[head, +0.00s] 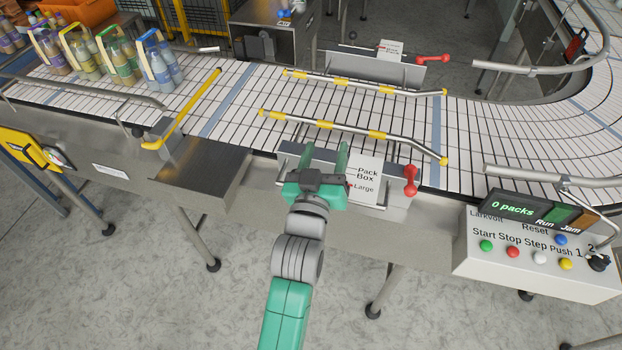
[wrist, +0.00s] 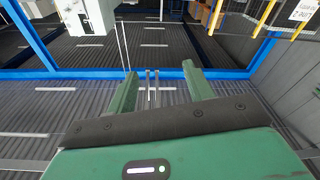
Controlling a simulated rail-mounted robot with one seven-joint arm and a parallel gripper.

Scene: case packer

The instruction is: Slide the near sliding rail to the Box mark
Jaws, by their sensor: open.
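The near sliding rail (head: 352,130), silver with yellow sleeves, runs above the near side of the white conveyor. A white scale plate (head: 368,172) beside its mount reads Pack, Box and Large from far to near. A small red mark shows by the Large line, but it is too small to read surely. A red handle (head: 410,181) stands at the right of the mount. My gripper (head: 325,152) is open at the near side of the rail, left of the plate. In the wrist view, my open fingers (wrist: 160,85) have two thin grey rods between them; contact cannot be told.
The far rail (head: 365,83) has its own plate and red handle (head: 433,58). Bottle packs (head: 160,62) stand at the conveyor's left. A button panel (head: 535,250) reading 0 packs is at right.

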